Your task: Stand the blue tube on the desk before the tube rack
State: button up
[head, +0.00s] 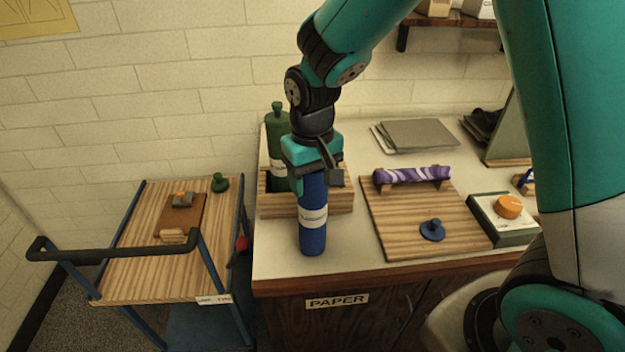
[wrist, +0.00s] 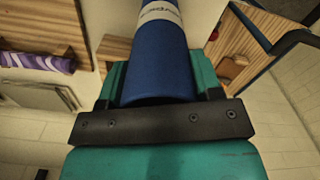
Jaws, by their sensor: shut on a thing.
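The blue tube (head: 313,228) is upright with a pale label band, in front of the wooden tube rack (head: 328,203) in the head view. My gripper (head: 313,172) is shut on its upper end, from above. The tube's lower end appears at or just above the desk (head: 278,262); I cannot tell whether it touches. In the wrist view the blue tube (wrist: 155,60) runs away from my gripper (wrist: 158,95). A green tube (head: 279,150) stands in the left part of the rack. My gripper hides part of the rack.
Right of the tube, a wooden board (head: 395,243) holds a purple marbled roll (head: 412,175) on supports and a blue knobbed lid (head: 432,231). A box with an orange knob (head: 508,206) is farther right. A trolley (head: 140,270) stands left of the desk. The desk's front edge is close.

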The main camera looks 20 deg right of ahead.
jog(key=shift+f, duration=0.65)
jog(key=o, duration=1.2)
notch_tip(320, 180, up, 12)
jog(key=b, duration=0.1)
jog(key=s+a+n+y, duration=0.1)
jog(key=s+n, duration=0.1)
jog(key=s, duration=0.4)
jog(key=s+a+n+y, duration=0.1)
jog(key=s+a+n, duration=0.1)
jog(key=s, duration=0.5)
jog(key=s+a+r+n+y, duration=0.1)
jog(key=s+a+n+y, duration=0.1)
jog(key=s, duration=0.5)
